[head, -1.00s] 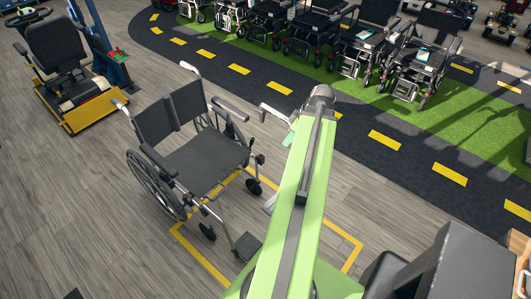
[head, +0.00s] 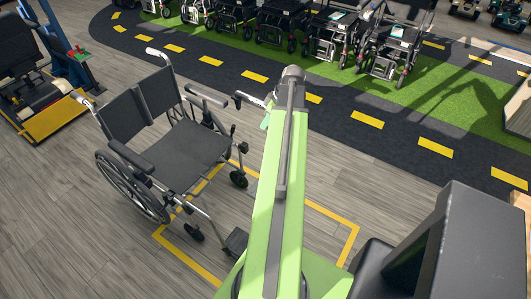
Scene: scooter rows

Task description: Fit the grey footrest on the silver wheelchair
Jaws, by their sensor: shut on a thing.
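The silver wheelchair (head: 180,155) with black seat and backrest stands upright at left, its front toward the lower right. One footrest with a dark plate (head: 237,241) is on its near front side; no footrest shows on its far front side. My gripper (head: 270,104) is at the far end of my green arm, mostly hidden behind it. It is shut on the grey footrest (head: 248,98), whose bent rod sticks out left of the arm with a green tag (head: 265,121) below. The held footrest is in the air, apart from the wheelchair; its lower part is hidden.
A yellow outline (head: 345,222) is marked on the wood floor around the wheelchair's front. A scooter with a yellow base (head: 52,118) stands at far left. Several folded-type wheelchairs (head: 330,35) line the green strip behind the dark track.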

